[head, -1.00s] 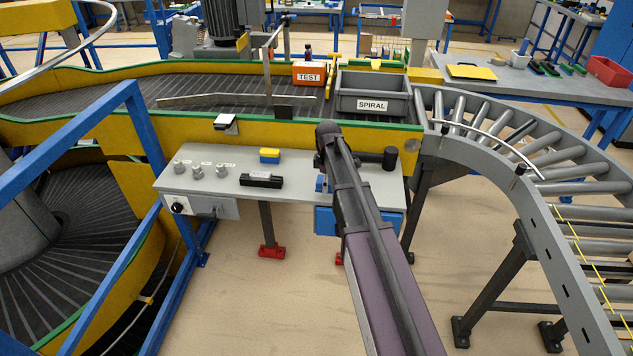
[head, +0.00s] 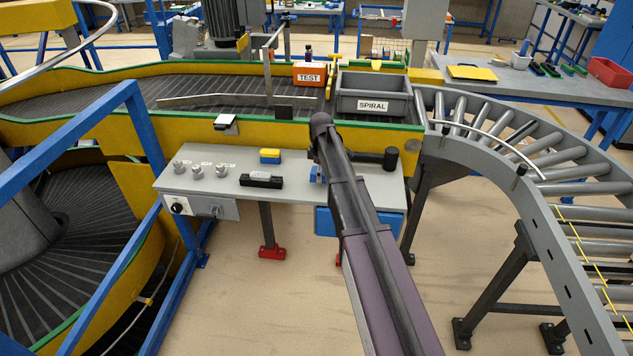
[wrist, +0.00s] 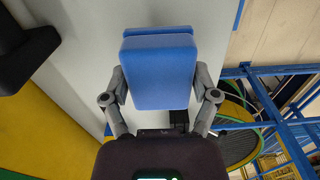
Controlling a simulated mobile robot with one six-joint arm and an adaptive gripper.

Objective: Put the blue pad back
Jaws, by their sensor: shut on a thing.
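The blue pad (wrist: 160,72) is between the two fingers of my gripper (wrist: 160,88) in the wrist view. The fingers are shut on its left and right sides. A second blue edge shows behind its top; I cannot tell whether it is part of the same pad. In the head view a small bit of blue (head: 315,174) shows beside my arm, over the grey bench (head: 220,178). My arm hides most of the gripper there. I cannot tell whether the pad touches the bench.
On the bench are a yellow-and-blue block (head: 270,156), a black device (head: 261,181) and several knobs (head: 197,171). The conveyor's yellow side (head: 280,136) runs behind, carrying a grey SPIRAL bin (head: 373,104) and an orange TEST box (head: 309,76). A blue frame (head: 100,135) stands left.

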